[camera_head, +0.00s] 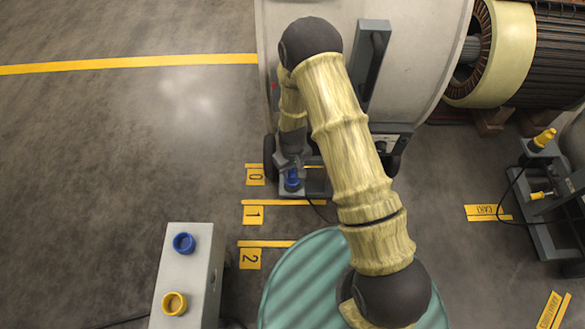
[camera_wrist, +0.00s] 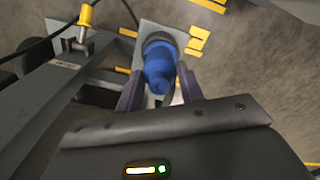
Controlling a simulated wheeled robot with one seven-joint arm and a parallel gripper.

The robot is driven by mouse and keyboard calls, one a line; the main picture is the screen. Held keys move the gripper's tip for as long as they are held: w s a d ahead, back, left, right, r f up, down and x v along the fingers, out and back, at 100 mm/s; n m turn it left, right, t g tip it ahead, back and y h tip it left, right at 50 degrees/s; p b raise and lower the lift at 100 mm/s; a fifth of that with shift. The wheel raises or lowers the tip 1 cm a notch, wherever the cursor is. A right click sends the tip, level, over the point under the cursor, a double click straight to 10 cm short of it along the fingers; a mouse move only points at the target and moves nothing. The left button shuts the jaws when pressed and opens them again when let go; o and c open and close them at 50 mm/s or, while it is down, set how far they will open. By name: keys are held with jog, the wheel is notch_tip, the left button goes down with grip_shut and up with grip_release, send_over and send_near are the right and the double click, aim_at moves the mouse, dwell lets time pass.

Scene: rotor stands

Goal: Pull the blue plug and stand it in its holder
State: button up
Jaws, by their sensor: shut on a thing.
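The blue plug (camera_head: 292,180) stands upright at the cart's grey base plate, by the floor mark 0. In the wrist view the blue plug (camera_wrist: 159,68) is between the two fingers of my gripper (camera_wrist: 160,90), which is shut on it. Its lower end meets a dark ring on a light plate, so it looks seated there. In the head view my gripper (camera_head: 290,163) reaches down onto the plug from above and partly hides it. The blue ring holder (camera_head: 184,243) is on top of the grey box at lower left and looks empty.
The grey box (camera_head: 172,268) also bears a yellow ring holder (camera_head: 175,303). A yellow plug (camera_head: 543,139) stands on a grey frame at right. A large pale cylindrical housing (camera_head: 420,60) rises behind my arm. Open floor lies left of the box and the floor marks.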

jog(key=o, duration=1)
notch_tip(320, 180, up, 17)
jog(key=p, duration=0.4)
jog(key=shift+r, duration=0.2)
dwell(0.5)
